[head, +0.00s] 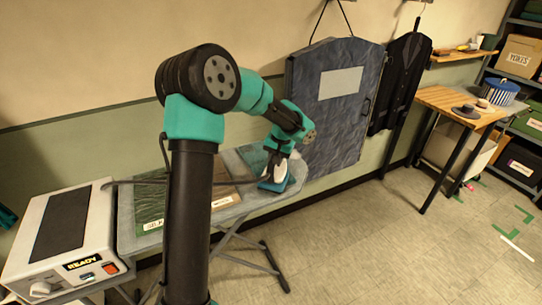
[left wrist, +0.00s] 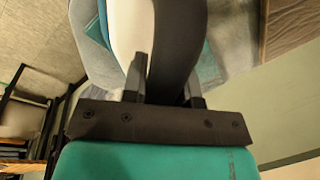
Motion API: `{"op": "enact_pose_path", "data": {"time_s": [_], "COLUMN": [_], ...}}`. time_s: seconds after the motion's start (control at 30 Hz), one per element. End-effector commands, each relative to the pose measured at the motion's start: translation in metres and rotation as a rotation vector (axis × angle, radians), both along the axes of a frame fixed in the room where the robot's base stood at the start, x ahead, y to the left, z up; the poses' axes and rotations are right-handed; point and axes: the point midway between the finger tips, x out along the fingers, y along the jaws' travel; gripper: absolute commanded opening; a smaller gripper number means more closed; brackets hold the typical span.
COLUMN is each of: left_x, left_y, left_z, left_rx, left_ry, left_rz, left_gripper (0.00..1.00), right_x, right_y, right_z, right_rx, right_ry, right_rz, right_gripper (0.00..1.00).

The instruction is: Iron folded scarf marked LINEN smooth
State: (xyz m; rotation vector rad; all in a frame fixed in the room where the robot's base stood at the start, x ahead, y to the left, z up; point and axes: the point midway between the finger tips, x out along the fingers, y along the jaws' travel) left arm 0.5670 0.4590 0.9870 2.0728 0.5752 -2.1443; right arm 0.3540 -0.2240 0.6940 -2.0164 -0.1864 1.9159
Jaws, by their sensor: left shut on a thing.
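My left gripper (head: 283,150) is shut on the dark handle of a white and teal iron (head: 273,186) near the far end of the ironing board (head: 236,213). In the left wrist view the left gripper (left wrist: 168,80) closes on the handle, beside the iron's white body (left wrist: 128,35). A teal folded cloth (head: 252,157) lies at that end, partly hidden by the arm and iron. A brown folded cloth (head: 226,187) and a green one (head: 150,205) lie nearer. My right gripper is not in view.
A pale station marked READY (head: 100,226) stands at the board's left end. The floor between is mostly clear.

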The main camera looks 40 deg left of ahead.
Motion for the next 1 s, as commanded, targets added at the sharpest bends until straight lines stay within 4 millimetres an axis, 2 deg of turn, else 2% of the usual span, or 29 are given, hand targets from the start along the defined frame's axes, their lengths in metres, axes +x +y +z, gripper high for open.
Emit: {"op": "enact_pose_path", "data": {"time_s": [0.17,0.23,0.3,1.0], "left_x": [-0.004,-0.004,-0.004,-0.008], "left_y": [-0.016,-0.014,-0.013,-0.008], "left_z": [0.001,0.004,0.023,0.076], "left_rx": [0.0,0.002,0.001,0.001], "left_ry": [-0.001,-0.002,-0.007,-0.003], "left_rz": [-0.006,-0.004,0.0,0.006], "left_gripper": [0.0,0.0,0.0,0.0], "right_x": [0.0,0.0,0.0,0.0], "right_y": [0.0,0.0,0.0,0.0], "right_z": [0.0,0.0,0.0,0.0], "right_rx": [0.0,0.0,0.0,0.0], "right_ry": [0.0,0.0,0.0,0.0], "right_rz": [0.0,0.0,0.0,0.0], "right_gripper": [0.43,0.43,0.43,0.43]}}
